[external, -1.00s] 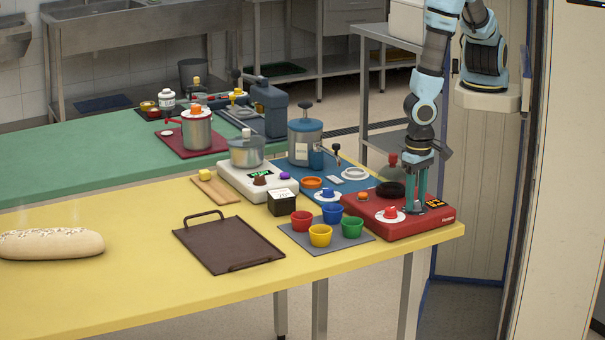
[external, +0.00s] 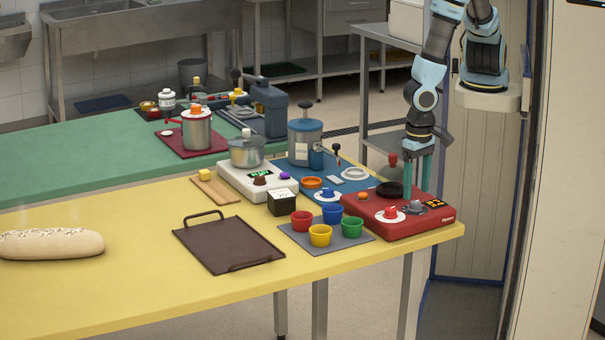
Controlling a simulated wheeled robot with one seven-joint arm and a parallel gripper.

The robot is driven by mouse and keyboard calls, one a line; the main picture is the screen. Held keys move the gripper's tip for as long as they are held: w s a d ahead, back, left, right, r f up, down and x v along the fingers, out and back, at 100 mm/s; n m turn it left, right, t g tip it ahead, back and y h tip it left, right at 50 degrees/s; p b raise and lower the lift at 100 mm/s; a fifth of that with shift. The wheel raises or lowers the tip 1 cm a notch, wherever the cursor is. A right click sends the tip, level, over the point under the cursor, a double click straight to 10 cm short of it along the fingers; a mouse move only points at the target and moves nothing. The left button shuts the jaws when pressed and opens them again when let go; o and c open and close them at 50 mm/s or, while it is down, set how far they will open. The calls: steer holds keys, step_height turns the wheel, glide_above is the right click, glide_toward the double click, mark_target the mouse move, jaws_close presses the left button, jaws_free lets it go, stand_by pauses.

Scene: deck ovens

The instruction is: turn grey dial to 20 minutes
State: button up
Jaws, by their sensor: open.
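The grey dial (external: 415,206) sits on top of the red device (external: 418,229) at the right end of the yellow table. It stands between a red knob on a white disc (external: 390,213) and a small dark display with orange marks (external: 436,203). The dial's setting is too small to read. My gripper (external: 418,186) points down above the back of the red device, just behind and above the dial. Its two teal fingers are apart, with nothing visible between them. The dial is in plain view. Whether the fingertips touch the device cannot be told.
On the red device are also a black round plate (external: 389,190) and an orange knob (external: 362,196). To the left are coloured cups (external: 320,236) on a grey mat and a blue board (external: 345,186) with a canister (external: 305,140).

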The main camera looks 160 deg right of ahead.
mark_target(416, 202)
step_height(416, 202, up, 8)
steer(key=shift+f, duration=0.25)
